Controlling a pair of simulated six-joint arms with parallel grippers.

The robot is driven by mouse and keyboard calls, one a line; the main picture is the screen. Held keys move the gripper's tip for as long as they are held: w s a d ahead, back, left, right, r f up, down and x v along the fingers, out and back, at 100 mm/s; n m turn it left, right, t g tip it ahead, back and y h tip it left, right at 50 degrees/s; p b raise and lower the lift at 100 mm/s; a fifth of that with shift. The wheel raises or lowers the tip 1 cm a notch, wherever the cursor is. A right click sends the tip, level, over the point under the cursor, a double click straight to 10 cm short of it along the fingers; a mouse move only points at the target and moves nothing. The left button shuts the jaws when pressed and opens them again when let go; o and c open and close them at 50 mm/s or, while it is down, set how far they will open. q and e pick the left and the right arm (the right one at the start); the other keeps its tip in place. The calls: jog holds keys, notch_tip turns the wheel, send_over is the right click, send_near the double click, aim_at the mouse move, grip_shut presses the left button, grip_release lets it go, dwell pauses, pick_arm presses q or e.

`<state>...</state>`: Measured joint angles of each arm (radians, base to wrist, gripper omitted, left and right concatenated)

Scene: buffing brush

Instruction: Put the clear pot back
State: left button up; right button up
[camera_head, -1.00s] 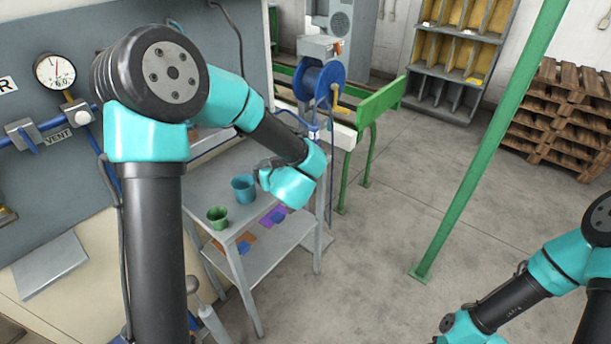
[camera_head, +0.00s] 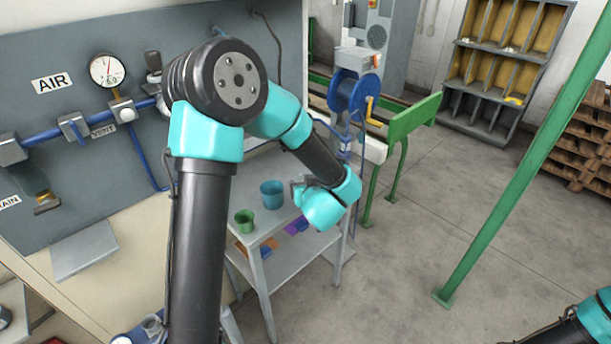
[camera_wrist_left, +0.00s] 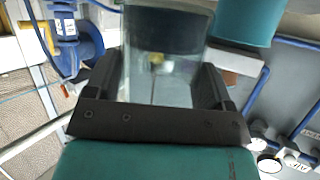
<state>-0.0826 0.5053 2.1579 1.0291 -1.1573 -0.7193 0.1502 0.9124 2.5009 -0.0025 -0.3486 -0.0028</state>
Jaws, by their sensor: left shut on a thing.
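My left gripper (camera_wrist_left: 158,82) is shut on the clear pot (camera_wrist_left: 165,88), a see-through glass-like vessel between the two dark fingers in the left wrist view. In the head view my left gripper (camera_head: 298,190) is by the right side of the grey cart top, and my wrist hides the clear pot there. A blue pot (camera_head: 272,196) stands on the cart just left of the gripper; a teal pot also shows beside the clear pot in the left wrist view (camera_wrist_left: 247,22). A green pot (camera_head: 245,224) stands nearer the front. My right gripper is out of view.
A panel with a gauge (camera_head: 104,72) is at left. A green post (camera_head: 520,165) rises from open floor at right.

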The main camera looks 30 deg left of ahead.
pick_arm(q)
jog(key=w+a, duration=0.2)
jog(key=w, duration=0.1)
jog(key=w+a, duration=0.2)
jog(key=w, duration=0.2)
jog(key=w+a+f, duration=0.1)
jog(key=w+a, duration=0.1)
jog(key=w, duration=0.1)
jog(key=shift+w+a, duration=0.25)
jog(key=shift+f, duration=0.15)
jog(key=shift+f, duration=1.7)
jog(key=shift+f, duration=0.15)
jog(key=o, duration=0.9)
jog(key=shift+o, duration=0.2)
